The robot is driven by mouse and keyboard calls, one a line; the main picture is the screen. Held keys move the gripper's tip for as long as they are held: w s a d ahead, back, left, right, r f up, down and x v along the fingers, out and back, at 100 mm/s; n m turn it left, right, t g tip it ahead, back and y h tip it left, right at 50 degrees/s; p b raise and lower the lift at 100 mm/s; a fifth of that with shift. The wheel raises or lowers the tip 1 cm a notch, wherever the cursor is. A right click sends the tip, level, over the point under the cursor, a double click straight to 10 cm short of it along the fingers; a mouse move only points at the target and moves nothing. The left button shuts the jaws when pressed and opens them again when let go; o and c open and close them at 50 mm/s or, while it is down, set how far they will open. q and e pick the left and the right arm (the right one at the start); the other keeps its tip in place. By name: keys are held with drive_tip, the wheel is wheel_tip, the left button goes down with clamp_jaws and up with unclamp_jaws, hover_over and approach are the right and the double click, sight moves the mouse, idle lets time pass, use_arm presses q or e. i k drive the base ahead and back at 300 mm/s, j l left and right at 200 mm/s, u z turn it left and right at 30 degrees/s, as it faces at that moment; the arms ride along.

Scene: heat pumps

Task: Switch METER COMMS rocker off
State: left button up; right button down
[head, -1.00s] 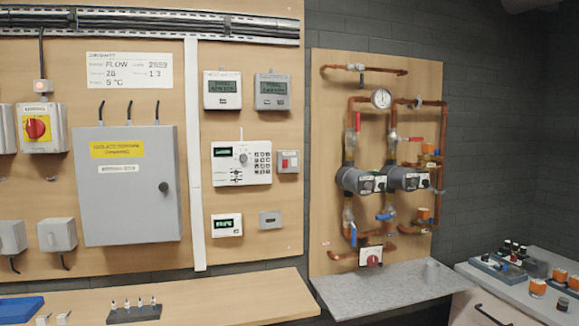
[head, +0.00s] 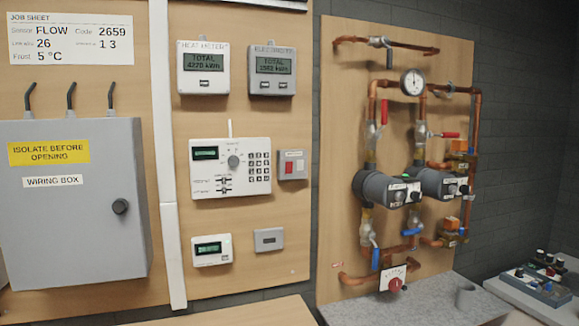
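A small grey switch box (head: 300,165) is on the wooden wall board, just right of the white keypad controller (head: 232,166). It carries a red rocker (head: 289,167) and a small label that is too small to read. I cannot tell from the picture whether it is the METER COMMS rocker, or which way it is tipped. Above it are the heat meter (head: 203,68) and the electricity meter (head: 272,70), both with lit displays reading TOTAL. Neither of my grippers is in view.
The grey wiring box (head: 70,250) with a yellow isolate label stands out from the board at left. At right, copper pipes, two pumps (head: 388,191) and valves stick out from another board. A grey shelf (head: 440,300) is below them. Space before the switch looks clear.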

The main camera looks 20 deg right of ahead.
sight(288, 165)
drive_tip(key=i+z, duration=0.1)
drive_tip(key=i, duration=0.8)
